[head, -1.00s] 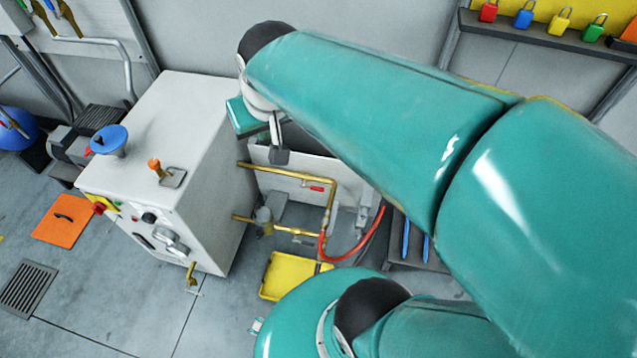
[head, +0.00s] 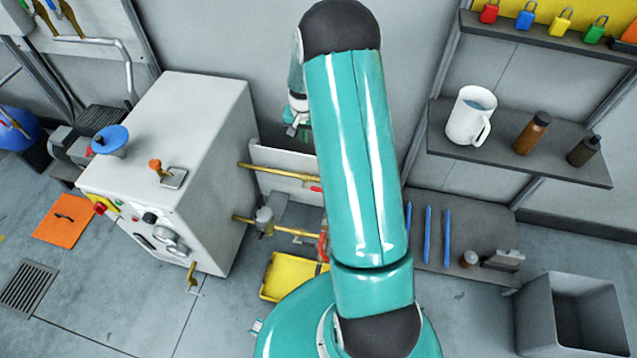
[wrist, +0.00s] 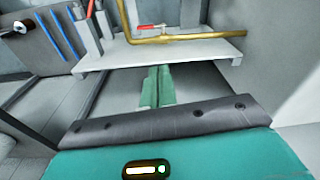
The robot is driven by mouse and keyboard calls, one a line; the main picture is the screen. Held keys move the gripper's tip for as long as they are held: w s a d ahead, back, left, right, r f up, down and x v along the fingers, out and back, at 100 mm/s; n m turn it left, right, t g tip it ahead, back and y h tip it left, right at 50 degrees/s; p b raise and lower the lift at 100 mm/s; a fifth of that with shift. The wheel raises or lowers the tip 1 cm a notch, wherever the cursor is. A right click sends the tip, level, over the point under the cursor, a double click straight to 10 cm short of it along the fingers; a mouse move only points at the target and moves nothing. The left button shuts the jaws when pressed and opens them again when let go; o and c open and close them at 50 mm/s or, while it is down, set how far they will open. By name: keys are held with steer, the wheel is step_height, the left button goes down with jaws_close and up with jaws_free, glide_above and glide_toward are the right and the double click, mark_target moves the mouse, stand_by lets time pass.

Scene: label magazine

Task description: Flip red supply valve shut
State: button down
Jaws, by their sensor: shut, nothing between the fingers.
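The red valve lever (head: 315,188) shows as a small red bit on the upper brass pipe (head: 262,172), right beside my arm, which hides part of the pipework. In the wrist view the red lever (wrist: 150,26) lies roughly along the brass pipe (wrist: 200,37), above a pale ledge. My gripper (wrist: 155,78) shows there as two green fingers pressed together with nothing between them. They point towards the lever side, apart from it. In the head view my gripper (head: 294,126) is partly hidden behind my arm, above and left of the lever.
A white cabinet (head: 205,115) with a blue knob and an orange-tipped lever stands left of the pipes. A yellow tray (head: 282,278) lies on the floor below. Shelves at right hold a white jug (head: 468,118), bottles and blue rods. A grey bin (head: 570,312) stands lower right.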

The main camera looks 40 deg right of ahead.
steer(key=m+g, duration=0.1)
steer(key=m, duration=0.1)
glide_above(318, 190)
step_height(318, 190, down, 14)
steer(key=shift+d+r, duration=0.15)
steer(key=shift+d, duration=0.15)
step_height(318, 190, down, 14)
